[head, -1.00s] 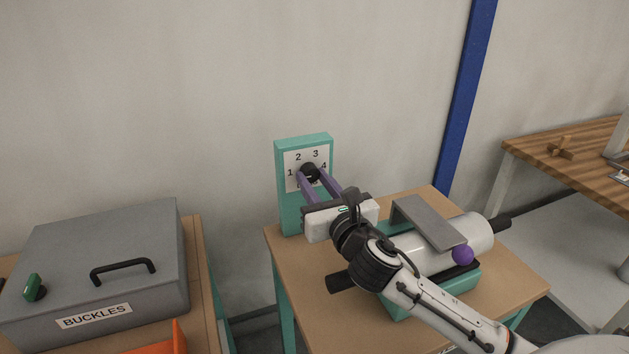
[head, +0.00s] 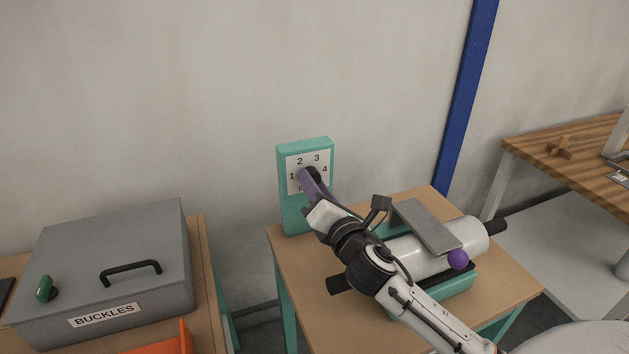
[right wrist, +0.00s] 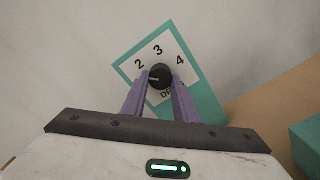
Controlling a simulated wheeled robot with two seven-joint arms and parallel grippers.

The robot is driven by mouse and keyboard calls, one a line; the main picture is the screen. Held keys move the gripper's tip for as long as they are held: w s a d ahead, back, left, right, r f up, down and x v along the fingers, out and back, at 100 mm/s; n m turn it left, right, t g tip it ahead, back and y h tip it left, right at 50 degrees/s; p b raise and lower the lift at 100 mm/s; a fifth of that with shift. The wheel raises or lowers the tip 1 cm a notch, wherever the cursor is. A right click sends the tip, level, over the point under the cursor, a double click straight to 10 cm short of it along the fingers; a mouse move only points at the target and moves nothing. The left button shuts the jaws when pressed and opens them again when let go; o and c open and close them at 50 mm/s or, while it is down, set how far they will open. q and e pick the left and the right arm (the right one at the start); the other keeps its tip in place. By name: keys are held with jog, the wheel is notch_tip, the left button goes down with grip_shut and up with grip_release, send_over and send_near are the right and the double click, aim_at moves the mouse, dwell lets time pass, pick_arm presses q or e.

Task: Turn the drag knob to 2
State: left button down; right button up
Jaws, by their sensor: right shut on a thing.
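The black drag knob (head: 315,174) sits on the white number plate of an upright teal panel (head: 291,217). My right gripper (head: 308,177) is shut on the knob, one purple finger on each side. In the right wrist view the knob (right wrist: 160,77) is between the fingertips of my right gripper (right wrist: 159,83). A pale line on the knob's face points left there, a little below the 2. The panel looks tilted in that view; 2, 3 and 4 show, 1 is hidden and the lower label is partly covered. My left gripper is not in view.
A white cylinder (head: 408,260) in a teal cradle, with a grey bracket (head: 424,226) and a purple ball (head: 458,259), is close to my right arm on the small wooden table (head: 295,268). A grey BUCKLES box (head: 100,255) stands at left.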

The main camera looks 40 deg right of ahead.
jog(key=shift+m+p, duration=0.3)
jog(key=shift+m, duration=1.2)
jog(key=o, duration=1.1)
jog(key=shift+c, duration=0.2)
notch_tip(320, 180, up, 10)
jog(key=p, duration=0.2)
jog(key=shift+a+r, duration=0.1)
